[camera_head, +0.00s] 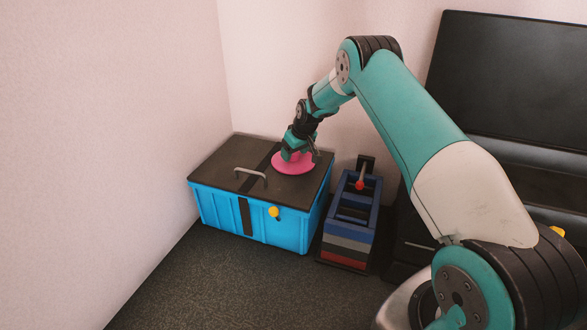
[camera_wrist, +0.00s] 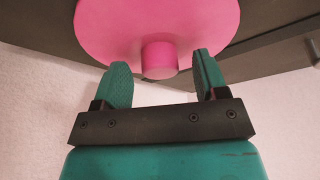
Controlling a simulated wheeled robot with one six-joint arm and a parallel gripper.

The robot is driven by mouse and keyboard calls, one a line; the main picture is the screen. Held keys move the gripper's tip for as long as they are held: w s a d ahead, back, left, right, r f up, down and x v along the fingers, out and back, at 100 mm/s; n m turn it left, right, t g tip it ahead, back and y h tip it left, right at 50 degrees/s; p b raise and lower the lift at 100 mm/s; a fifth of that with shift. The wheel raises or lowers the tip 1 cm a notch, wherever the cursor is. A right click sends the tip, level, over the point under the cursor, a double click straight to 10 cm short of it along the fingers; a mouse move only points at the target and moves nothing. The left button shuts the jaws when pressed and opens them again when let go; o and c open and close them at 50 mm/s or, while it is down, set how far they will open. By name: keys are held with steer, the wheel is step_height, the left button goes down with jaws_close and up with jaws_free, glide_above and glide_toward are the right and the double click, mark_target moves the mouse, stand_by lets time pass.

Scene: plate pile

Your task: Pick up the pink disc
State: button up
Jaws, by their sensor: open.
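The pink disc (camera_head: 294,168) lies flat on the dark lid (camera_head: 226,157) of a blue box, near the lid's right side. In the wrist view the pink disc (camera_wrist: 110,25) has a short round pink knob (camera_wrist: 160,60) at its middle. My gripper (camera_head: 292,156) is over the disc in the head view and hides part of it. In the wrist view my gripper (camera_wrist: 158,72) is open, with one teal finger on each side of the knob and a gap beside each. The fingertips are close to the disc's face.
The blue box (camera_head: 225,213) has a grey handle (camera_head: 250,176) on its lid and a yellow knob (camera_head: 274,212) in front. A stack of blue, grey and red crates (camera_head: 345,243) stands to its right. A dark cabinet (camera_head: 510,75) is at the right. Walls close in behind and left.

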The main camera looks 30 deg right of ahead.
steer(key=shift+w+f, duration=0.1)
steer(key=shift+f, duration=0.1)
steer(key=c, duration=1.1)
steer(key=shift+o, duration=0.2)
steer(key=shift+r, duration=0.1)
